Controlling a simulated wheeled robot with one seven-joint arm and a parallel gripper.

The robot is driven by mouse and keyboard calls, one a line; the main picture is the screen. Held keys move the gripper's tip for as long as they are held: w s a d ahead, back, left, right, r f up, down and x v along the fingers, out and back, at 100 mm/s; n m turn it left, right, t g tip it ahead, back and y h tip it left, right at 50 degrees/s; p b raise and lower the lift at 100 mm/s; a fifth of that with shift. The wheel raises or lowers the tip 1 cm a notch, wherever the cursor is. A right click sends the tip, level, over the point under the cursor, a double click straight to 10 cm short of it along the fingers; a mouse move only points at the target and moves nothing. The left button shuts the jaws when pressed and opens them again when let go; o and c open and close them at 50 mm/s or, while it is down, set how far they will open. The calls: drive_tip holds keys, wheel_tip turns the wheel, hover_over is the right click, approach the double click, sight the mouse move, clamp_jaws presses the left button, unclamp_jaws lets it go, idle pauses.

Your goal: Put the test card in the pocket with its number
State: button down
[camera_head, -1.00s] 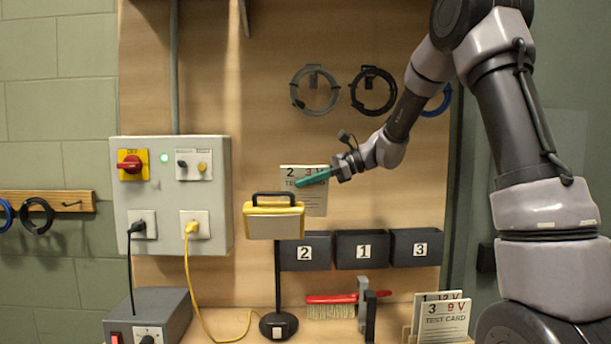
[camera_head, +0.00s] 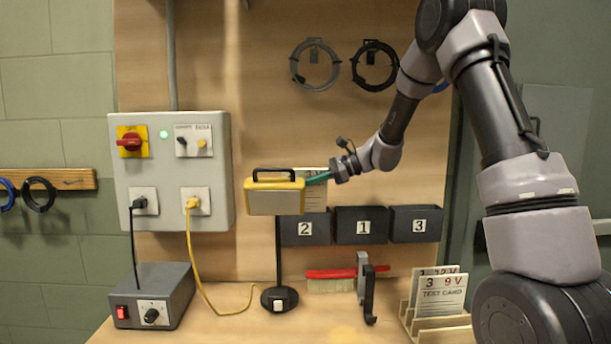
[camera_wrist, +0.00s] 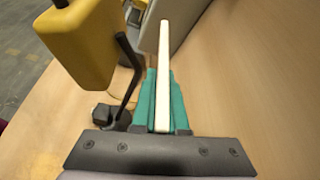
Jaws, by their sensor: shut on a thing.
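In the wrist view the card (camera_wrist: 163,80) shows edge-on between the fingers (camera_wrist: 163,105). In the head view the yellow-framed box hides most of the card, including its number. The pocket marked 1 (camera_head: 347,227) and the pocket marked 3 (camera_head: 402,225) are to the right.
The yellow-framed box (camera_head: 274,202) on a stand is close to the card, also in the wrist view (camera_wrist: 85,45). A card rack (camera_head: 440,325) holds other cards at right. A red brush (camera_head: 330,273) is below the pockets. A switch panel (camera_head: 172,170) is at left.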

drive_tip(key=shift+w+f, duration=0.4)
drive_tip(key=shift+f, duration=0.7)
drive_tip(key=shift+w+f, duration=0.4)
drive_tip(key=shift+f, duration=0.7)
drive_tip(key=shift+w+f, duration=0.4)
drive_tip(key=shift+f, duration=0.7)
drive_tip(key=c, duration=0.9)
unclamp_jaws()
drive_tip(key=shift+o, duration=0.2)
drive_tip(key=v, duration=1)
drive_tip(key=shift+d, duration=0.4)
drive_tip(key=shift+r, duration=0.15)
